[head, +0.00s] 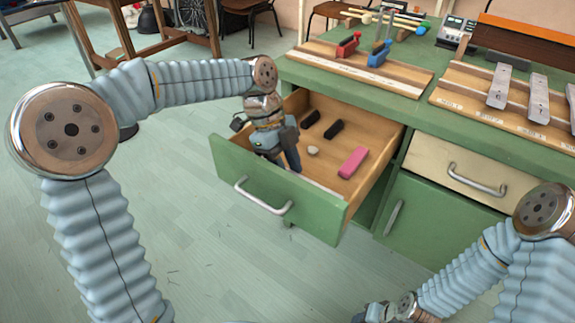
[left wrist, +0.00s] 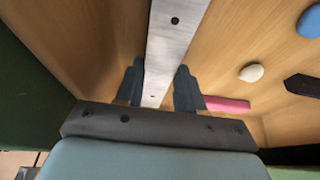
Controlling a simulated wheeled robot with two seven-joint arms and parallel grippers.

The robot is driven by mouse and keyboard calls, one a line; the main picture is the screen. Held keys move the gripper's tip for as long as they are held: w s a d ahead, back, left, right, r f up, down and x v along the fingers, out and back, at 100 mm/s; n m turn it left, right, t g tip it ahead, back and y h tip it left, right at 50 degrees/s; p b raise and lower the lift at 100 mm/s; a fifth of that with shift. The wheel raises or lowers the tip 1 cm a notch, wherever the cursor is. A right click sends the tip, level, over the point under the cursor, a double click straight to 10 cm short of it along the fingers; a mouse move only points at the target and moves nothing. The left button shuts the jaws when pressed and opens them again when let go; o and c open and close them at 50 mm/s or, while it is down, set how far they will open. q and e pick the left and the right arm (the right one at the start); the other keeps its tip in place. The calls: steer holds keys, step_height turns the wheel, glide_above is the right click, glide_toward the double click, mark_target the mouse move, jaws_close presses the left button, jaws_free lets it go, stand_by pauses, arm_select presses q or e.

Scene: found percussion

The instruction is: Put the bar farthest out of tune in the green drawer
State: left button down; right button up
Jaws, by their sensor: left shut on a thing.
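The green drawer (head: 300,205) is pulled open below the green bench. My left gripper (head: 290,160) reaches down into its left part. In the left wrist view my left gripper (left wrist: 160,90) is shut on a grey metal bar (left wrist: 172,45) with a dark hole near each visible end. The bar is inside or just above the drawer; I cannot tell whether it touches the floor. In the head view the gripper and drawer front mostly hide it. Other metal bars (head: 499,86) lie on a wooden rack at the right. My right gripper (head: 380,312) is partly cut off at the bottom edge, its fingers unclear.
The drawer also holds a pink block (head: 353,162), a pale stone (head: 313,151) and dark blocks (head: 334,129). Red (head: 348,44) and blue (head: 379,54) things stand on a wooden board on the bench. A cream drawer (head: 460,170) is shut at right.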

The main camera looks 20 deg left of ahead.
arm_select(q)
steer(key=shift+f+b, duration=0.35)
steer(key=shift+f, duration=0.05)
steer(key=c, duration=0.6)
jaws_free()
steer(key=shift+w+a+r, duration=0.1)
steer(key=shift+r, duration=0.3)
steer(key=p+v, duration=0.2)
steer(key=v, duration=1.1)
